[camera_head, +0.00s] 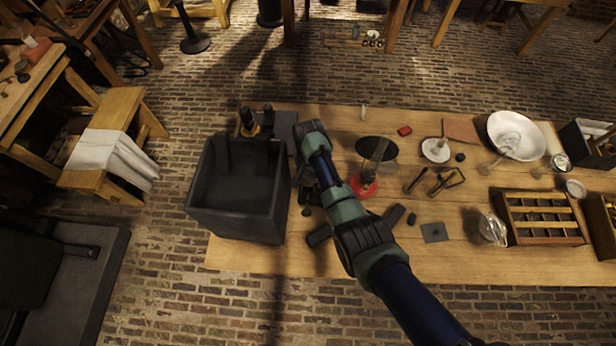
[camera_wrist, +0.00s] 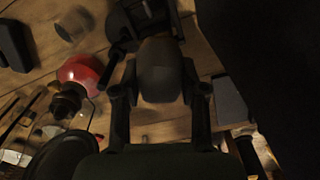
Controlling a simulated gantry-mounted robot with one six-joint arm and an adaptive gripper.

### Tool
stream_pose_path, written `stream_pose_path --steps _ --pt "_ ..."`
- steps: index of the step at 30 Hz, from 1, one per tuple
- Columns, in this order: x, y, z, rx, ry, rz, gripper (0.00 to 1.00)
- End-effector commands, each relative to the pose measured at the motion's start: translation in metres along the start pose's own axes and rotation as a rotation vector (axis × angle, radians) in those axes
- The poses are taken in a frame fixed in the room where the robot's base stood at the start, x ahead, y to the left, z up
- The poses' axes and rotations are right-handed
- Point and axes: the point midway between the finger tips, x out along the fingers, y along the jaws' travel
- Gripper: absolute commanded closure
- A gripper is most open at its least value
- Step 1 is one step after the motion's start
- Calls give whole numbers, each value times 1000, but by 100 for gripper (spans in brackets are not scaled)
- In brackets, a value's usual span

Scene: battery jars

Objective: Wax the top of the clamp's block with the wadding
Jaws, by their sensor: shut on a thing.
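My gripper (camera_wrist: 160,75) points down over the table; in the camera_head view it is mostly hidden behind my arm. Its two fingers are closed on the sides of a dark, rounded lump, which looks like the wadding (camera_wrist: 160,72). Just beyond it in the camera_wrist view is a dark, jointed piece that may be the clamp (camera_wrist: 145,20). The lump overlaps its near end, so I cannot tell whether they touch. The top of the clamp's block is not clearly visible. A dark piece at the near table edge (camera_head: 320,236) is partly hidden by my arm.
A deep black tank (camera_head: 240,205) stands left of the gripper. A red-based lamp (camera_head: 364,187) is close on the right, also in the camera_wrist view (camera_wrist: 82,74). A black disc, white dishes and a wooden rack (camera_head: 545,241) lie farther right. Bare wood shows along the front edge.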

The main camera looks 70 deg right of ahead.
Motion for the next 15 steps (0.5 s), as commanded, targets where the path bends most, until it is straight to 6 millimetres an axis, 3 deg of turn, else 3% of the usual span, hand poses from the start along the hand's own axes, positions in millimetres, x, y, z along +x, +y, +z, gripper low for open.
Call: stream_pose_path --steps 15 --pt "-1 3 12 -2 -2 0 100"
